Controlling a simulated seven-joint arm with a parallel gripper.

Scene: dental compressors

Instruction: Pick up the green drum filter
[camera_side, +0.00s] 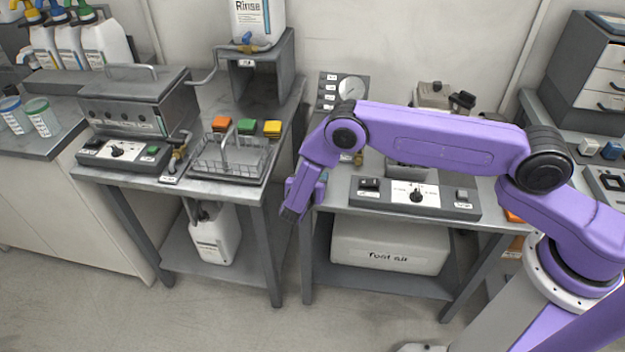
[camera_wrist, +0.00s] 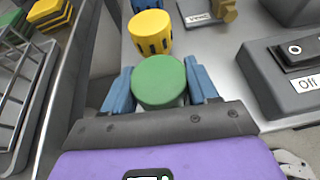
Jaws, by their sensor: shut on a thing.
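The green drum filter (camera_wrist: 160,84) sits between the two blue fingers of my gripper (camera_wrist: 158,70) in the wrist view. The fingers are shut on its sides, and its round green top shows. Its lower part is mostly hidden, so I cannot tell whether it still touches the bench. In the side view my purple wrist and gripper hang at the left edge of the middle bench, and the green drum filter is hidden there.
A yellow drum filter (camera_wrist: 150,32) stands just beyond the green one. A grey switch box (camera_wrist: 285,80) is to the right. Left, across a gap between benches, are a wire basket (camera_side: 230,157) and coloured blocks. A dial panel (camera_side: 343,90) stands behind.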

